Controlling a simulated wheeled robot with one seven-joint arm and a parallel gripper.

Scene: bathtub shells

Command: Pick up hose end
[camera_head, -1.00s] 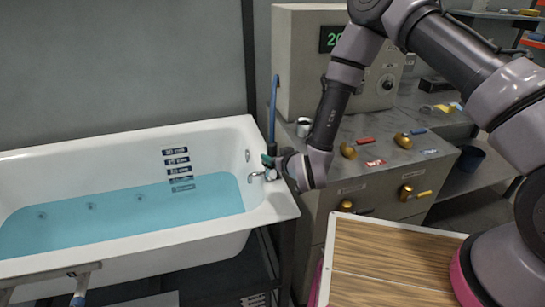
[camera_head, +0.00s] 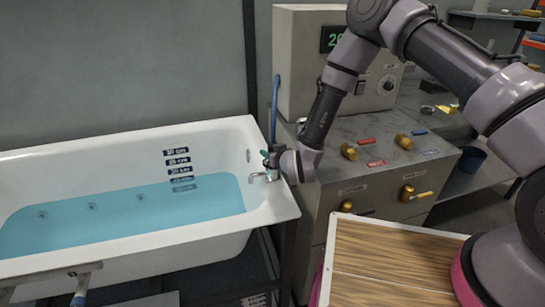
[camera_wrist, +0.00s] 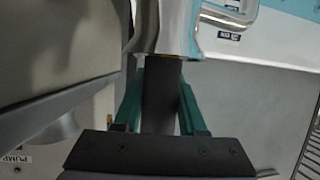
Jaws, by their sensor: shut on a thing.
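The blue hose (camera_head: 275,100) rises upright behind the tub's right corner, beside the tap. My gripper (camera_head: 269,158) is at this corner, low on the hose line. In the wrist view, the green fingers of my gripper (camera_wrist: 161,108) are shut on a dark cylindrical piece, the hose end (camera_wrist: 161,88). A shiny metal part (camera_wrist: 165,28) covers its upper end in that view. In the head view, the gripped piece is mostly hidden by my wrist.
The white bathtub (camera_head: 210,135) holds blue water, and its chrome tap (camera_head: 258,177) is close to my gripper. A grey cabinet (camera_head: 345,195) with brass knobs stands right of it. A control box (camera_head: 305,75) stands behind. A wood-topped surface (camera_head: 385,265) lies in front.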

